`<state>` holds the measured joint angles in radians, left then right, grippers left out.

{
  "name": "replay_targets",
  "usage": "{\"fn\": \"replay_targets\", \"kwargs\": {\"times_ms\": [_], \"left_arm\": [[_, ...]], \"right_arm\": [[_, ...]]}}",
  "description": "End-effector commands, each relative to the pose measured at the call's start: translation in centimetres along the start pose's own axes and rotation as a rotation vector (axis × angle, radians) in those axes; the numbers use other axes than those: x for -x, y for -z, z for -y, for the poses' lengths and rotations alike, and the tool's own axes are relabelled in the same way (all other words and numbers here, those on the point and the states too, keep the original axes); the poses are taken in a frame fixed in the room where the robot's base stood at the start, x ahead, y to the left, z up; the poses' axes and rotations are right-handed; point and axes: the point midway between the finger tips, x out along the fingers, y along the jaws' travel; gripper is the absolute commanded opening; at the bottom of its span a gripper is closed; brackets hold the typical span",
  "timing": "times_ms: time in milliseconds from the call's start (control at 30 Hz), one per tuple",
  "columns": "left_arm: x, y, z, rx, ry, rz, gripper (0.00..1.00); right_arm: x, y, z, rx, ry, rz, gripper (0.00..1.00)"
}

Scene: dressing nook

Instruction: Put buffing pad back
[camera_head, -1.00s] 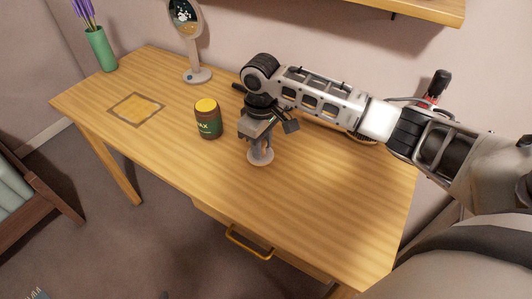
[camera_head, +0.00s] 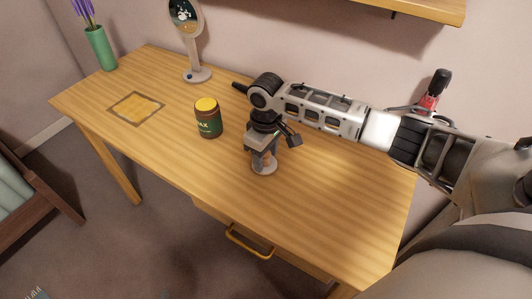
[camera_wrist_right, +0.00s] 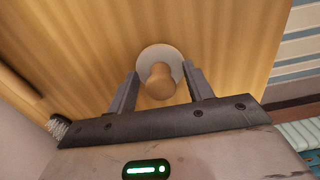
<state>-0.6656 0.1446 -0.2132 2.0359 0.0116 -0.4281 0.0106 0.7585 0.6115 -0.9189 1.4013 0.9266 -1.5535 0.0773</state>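The buffing pad (camera_head: 263,168) is a pale round disc with a wooden knob. It stands upright on the table right of the wax jar; my right gripper partly hides it in the head view. In the right wrist view the buffing pad (camera_wrist_right: 160,80) shows knob up between the fingers. My right gripper (camera_head: 264,152) is above and around the knob, pointing down. Its fingers (camera_wrist_right: 161,85) are apart, with a visible gap on each side of the knob. A framed yellow square (camera_head: 135,107) lies flat and empty on the table's left part. My left gripper is out of view.
A brown wax jar (camera_head: 208,119) with a yellow lid stands just left of my right gripper. A round mirror (camera_head: 194,74) and a green vase (camera_head: 101,48) stand along the back. A bristled brush (camera_wrist_right: 59,127) shows in the wrist view. The table's front right is clear.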

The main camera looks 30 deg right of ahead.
Motion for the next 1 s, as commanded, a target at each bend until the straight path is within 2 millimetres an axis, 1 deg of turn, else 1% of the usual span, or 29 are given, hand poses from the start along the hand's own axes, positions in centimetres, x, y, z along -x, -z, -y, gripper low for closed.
{"fn": "replay_targets", "kwargs": {"times_ms": [167, 267, 367, 500, 700, 833, 1000], "left_arm": [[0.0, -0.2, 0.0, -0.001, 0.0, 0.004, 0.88], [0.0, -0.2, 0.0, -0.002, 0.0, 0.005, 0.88], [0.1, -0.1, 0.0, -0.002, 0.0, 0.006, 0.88], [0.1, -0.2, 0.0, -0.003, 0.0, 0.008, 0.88], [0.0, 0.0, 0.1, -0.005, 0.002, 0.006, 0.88], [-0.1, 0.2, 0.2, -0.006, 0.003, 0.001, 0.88], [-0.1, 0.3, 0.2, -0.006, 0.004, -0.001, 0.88]], "right_arm": [[0.2, 0.0, 0.0, 0.0, -0.001, -0.001, 0.51], [1.2, 0.0, -0.1, 0.0, -0.001, -0.001, 0.51], [3.0, 0.1, -0.1, 0.0, -0.002, -0.003, 0.51], [6.2, 0.1, -0.1, 0.001, -0.002, -0.005, 0.51], [10.1, 0.1, -0.1, 0.0, -0.002, -0.004, 0.51], [11.6, 0.1, 0.0, 0.0, 0.0, -0.001, 0.51], [12.3, 0.0, 0.0, 0.0, 0.0, 0.0, 0.51]]}}
